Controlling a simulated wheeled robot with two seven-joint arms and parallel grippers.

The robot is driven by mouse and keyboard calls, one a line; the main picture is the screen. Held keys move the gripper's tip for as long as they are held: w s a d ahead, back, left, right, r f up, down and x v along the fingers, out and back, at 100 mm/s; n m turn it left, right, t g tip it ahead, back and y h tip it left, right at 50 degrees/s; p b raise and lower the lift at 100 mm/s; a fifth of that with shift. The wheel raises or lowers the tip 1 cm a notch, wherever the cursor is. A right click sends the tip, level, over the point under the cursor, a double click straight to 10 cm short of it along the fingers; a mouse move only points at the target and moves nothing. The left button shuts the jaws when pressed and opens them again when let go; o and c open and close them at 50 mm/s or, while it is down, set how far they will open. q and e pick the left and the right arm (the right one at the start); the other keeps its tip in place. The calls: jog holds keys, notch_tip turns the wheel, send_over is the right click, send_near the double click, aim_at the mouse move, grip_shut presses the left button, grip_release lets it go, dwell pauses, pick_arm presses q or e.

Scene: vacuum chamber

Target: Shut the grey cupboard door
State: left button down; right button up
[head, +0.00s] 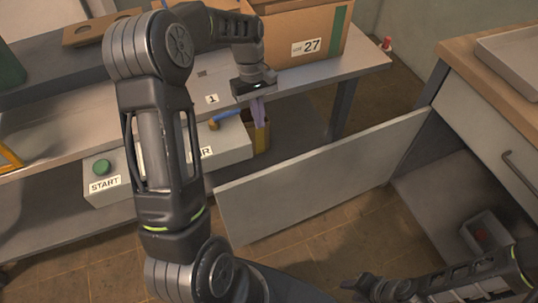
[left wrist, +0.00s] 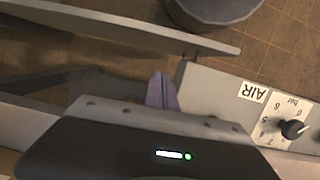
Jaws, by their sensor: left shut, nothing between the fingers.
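The grey cupboard door (head: 320,180) stands wide open in the head view, reaching left from the cupboard (head: 480,120) across the floor gap toward the bench. A pale panel that looks like the door (left wrist: 130,28) crosses the top of the left wrist view. My left gripper (head: 259,113) is shut and empty, pointing down at the bench's front edge, beyond and above the door's free end and apart from it. Its closed fingers (left wrist: 161,93) show in the left wrist view. My right gripper (head: 362,284) is low, on the near side of the door; its jaws are unclear.
A grey box with a START label (head: 104,184) and a yellow bin (head: 262,137) sit below the bench top (head: 330,68). A carton marked 27 (head: 300,35) stands on the bench. A small grey bin (head: 483,235) is inside the cupboard. Floor shows in front of the door.

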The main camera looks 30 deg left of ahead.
pick_arm(q)
jog(key=shift+f, duration=0.1)
jog(key=s+d+f, duration=0.3)
jog(key=d+f, duration=0.2)
jog(key=f, duration=0.4)
jog(key=shift+s+d+f+b, duration=0.2)
jog(key=shift+f+b, duration=0.1)
jog(key=shift+b, duration=0.15)
